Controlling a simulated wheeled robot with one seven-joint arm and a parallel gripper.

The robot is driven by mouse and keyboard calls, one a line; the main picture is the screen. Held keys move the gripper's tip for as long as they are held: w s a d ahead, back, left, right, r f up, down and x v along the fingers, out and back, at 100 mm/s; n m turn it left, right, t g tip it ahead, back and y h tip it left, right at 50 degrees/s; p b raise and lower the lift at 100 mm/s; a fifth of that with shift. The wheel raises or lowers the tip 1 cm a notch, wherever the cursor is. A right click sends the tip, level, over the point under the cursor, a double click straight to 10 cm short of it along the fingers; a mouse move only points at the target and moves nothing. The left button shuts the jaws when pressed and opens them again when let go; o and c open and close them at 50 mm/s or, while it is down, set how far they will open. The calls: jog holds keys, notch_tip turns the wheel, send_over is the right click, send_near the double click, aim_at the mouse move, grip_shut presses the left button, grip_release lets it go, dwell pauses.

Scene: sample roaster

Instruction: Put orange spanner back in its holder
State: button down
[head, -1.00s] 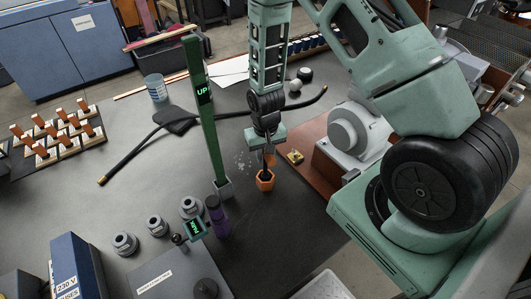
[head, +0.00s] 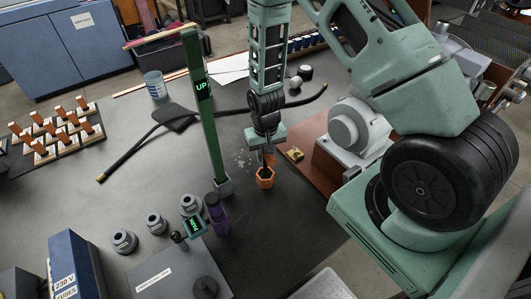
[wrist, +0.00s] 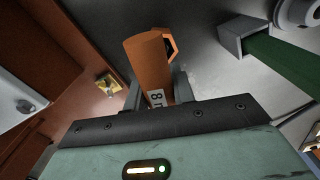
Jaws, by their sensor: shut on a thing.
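My gripper (head: 267,157) points down over the dark table and is shut on the orange spanner (wrist: 149,65). In the wrist view the spanner shows between the two fingers, with a pale label marked 8 near the fingertips.
A tall green post (head: 203,110) marked UP stands close left of my gripper. A purple object (head: 217,216) and several grey round parts (head: 124,241) are at front left. A grey machine (head: 349,130) on a brown board stands right. A black cable lies behind.

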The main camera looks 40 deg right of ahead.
jog(key=shift+f+b, duration=0.55)
jog(key=shift+f, duration=0.35)
jog(key=c, duration=1.1)
grip_release()
notch_tip(320, 180, up, 18)
jog(key=shift+f+b, duration=0.25)
jog(key=shift+b, duration=0.15)
jog(key=s+a+r+n+y, duration=0.1)
jog(key=s+a+r+n, duration=0.3)
jog(key=a, duration=0.3)
jog(key=s+a+r+n, duration=0.2)
jog(key=s+a+r, duration=0.1)
jog(key=s+a, duration=0.35)
jog(key=s+a+r+n, duration=0.3)
jog(key=s+a+n, duration=0.1)
jog(key=s, duration=0.7)
jog(key=shift+a+r+n, duration=0.2)
jog(key=shift+a+n, duration=0.1)
jog(key=shift+a, duration=0.2)
